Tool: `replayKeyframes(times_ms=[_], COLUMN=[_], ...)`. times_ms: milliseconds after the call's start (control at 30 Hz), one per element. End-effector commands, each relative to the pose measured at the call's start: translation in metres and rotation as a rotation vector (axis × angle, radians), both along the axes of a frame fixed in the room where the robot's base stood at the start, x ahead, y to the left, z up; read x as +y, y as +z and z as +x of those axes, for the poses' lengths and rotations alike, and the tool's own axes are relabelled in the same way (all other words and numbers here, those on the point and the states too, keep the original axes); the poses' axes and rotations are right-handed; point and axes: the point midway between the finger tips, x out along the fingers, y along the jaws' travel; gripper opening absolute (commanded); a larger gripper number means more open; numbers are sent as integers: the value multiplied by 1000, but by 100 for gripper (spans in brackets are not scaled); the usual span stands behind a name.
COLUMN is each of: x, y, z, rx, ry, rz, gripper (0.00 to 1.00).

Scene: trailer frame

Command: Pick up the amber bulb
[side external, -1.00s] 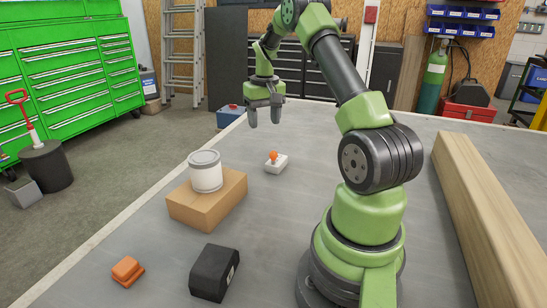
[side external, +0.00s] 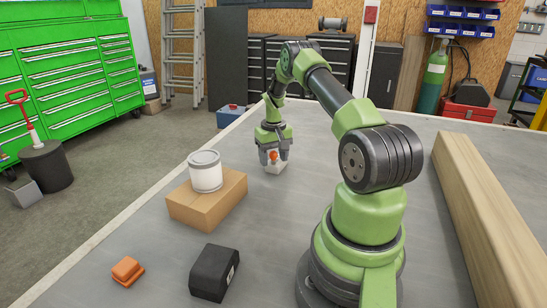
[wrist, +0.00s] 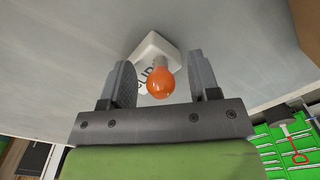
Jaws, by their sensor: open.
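The amber bulb (side external: 273,155) stands in a small white base (side external: 275,168) on the grey table, behind and right of the cardboard box. My gripper (side external: 273,160) is low over it, pointing down, with a finger on each side. In the wrist view the bulb (wrist: 161,84) lies between the two open fingers (wrist: 160,88), with a visible gap to each. The white base (wrist: 154,48) shows beyond the bulb, with dark lettering partly hidden by it.
A white can (side external: 206,172) stands on a cardboard box (side external: 218,204) to the front left. An orange block (side external: 127,270) and a black block (side external: 213,273) lie nearer the front. A long wooden beam (side external: 480,210) lies along the right. The table around the base is clear.

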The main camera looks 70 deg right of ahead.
Motion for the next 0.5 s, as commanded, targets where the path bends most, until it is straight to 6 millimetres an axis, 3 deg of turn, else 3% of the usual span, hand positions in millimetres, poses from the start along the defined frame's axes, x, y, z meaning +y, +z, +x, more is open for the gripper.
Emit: replayKeyframes(times_ms=[200, 267, 400, 500], x=[0, 0, 0, 0], y=[-1, -1, -1, -1], z=[0, 0, 0, 0], rx=[0, 0, 0, 0], ry=[0, 0, 0, 0], rz=[0, 0, 0, 0], gripper=[56, 44, 12, 11])
